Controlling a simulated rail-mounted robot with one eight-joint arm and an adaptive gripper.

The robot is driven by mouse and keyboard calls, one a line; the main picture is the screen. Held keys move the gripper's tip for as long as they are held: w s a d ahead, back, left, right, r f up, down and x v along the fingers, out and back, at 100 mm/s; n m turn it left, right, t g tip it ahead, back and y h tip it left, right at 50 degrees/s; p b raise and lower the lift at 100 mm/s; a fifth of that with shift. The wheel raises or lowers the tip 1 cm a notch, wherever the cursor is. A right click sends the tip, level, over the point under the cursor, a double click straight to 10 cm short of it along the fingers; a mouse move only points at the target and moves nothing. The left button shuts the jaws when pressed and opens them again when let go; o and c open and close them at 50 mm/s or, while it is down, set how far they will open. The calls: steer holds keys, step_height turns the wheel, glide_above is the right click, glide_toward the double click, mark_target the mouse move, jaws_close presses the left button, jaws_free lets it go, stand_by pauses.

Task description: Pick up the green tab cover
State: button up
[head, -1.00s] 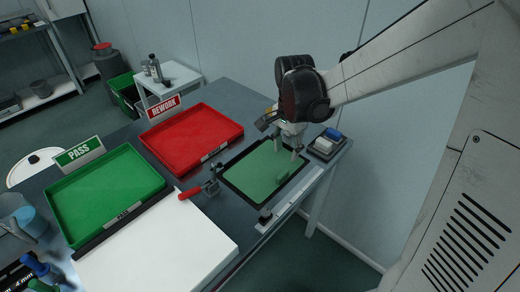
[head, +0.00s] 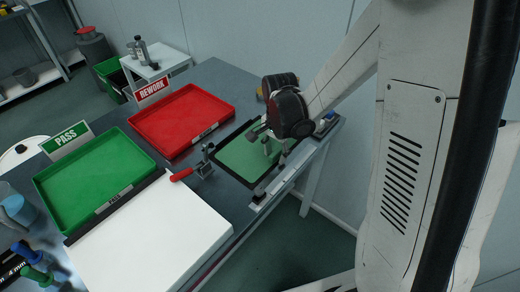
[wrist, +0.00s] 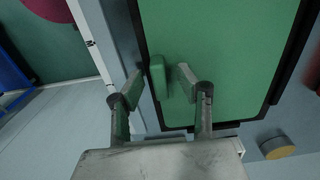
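The green tab cover (wrist: 157,76) shows in the wrist view as a small upright green block at the left edge of the green panel (wrist: 220,45). My gripper (wrist: 158,86) is open, with one finger on each side of the tab cover and gaps visible. I cannot tell how far down the fingertips reach beside it. In the head view the green panel (head: 238,158) lies in a dark frame on the bench, and my gripper (head: 276,152) is low over its right part. There the tab cover is hard to make out behind the fingers.
A toggle clamp with a red handle (head: 182,174) stands left of the panel. A red REWORK tray (head: 228,111), green PASS tray (head: 48,208) and white board (head: 150,240) lie further left. A button box (head: 328,122) sits beyond my gripper.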

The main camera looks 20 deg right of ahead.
jaws_close()
steer(key=shift+r, duration=0.15)
stand_by(0.4)
